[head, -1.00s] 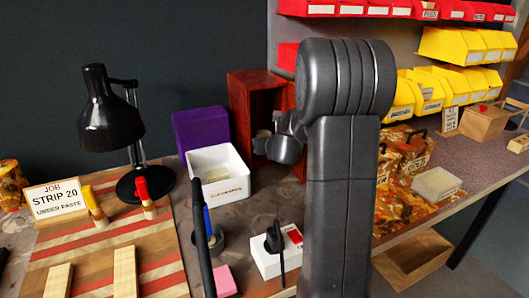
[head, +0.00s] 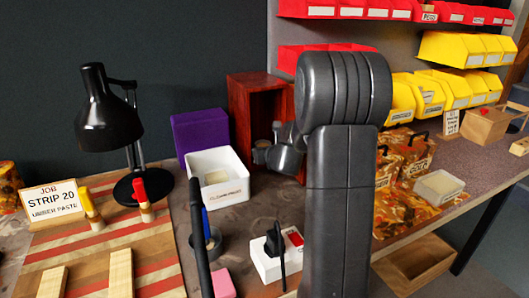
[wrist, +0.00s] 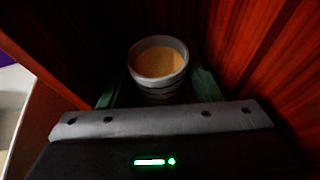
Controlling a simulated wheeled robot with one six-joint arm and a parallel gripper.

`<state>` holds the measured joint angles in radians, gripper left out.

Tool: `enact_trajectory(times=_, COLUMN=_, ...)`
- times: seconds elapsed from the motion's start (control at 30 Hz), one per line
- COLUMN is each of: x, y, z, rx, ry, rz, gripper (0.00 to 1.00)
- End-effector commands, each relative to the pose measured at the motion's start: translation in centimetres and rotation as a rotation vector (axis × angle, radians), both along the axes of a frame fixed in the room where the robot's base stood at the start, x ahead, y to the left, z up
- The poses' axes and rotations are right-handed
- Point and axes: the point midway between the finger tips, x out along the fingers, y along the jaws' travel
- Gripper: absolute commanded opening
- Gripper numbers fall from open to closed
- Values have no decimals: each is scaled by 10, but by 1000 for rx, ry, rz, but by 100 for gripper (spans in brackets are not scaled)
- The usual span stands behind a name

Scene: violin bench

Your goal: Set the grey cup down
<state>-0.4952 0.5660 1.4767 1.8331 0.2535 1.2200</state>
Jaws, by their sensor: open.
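The grey cup (wrist: 158,88) shows in the wrist view, with a tan, grainy-looking fill inside its rim. It looks upright and sits between the two green fingers of my gripper (wrist: 157,78), inside a dark space with red wooden walls. The fingers are apart, one on each side of the cup; whether either touches it I cannot tell. The cup's base and what it rests on are hidden. In the head view my wrist reaches to the open front of the red wooden box (head: 250,82), and I cannot make out the cup there.
A white bin (head: 219,186) stands just left of the red box, with a purple block (head: 198,135) behind it. A black lamp (head: 108,118) stands further left. A white block with a black handle (head: 270,258) lies in front. Red walls are close on both sides of my gripper.

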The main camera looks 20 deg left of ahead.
Motion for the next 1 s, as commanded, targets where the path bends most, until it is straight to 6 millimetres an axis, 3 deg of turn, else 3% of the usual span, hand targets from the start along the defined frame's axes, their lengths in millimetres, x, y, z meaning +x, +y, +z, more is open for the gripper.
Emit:
enact_trajectory(times=0.17, x=-12, y=-12, z=10, rx=1, ry=-1, rz=0, gripper=58)
enact_trajectory(times=0.6, x=-67, y=-65, z=43, rx=1, ry=-1, rz=-2, gripper=58)
enact_trajectory(times=1.0, x=-81, y=-77, z=47, rx=0, ry=0, rz=1, gripper=58)
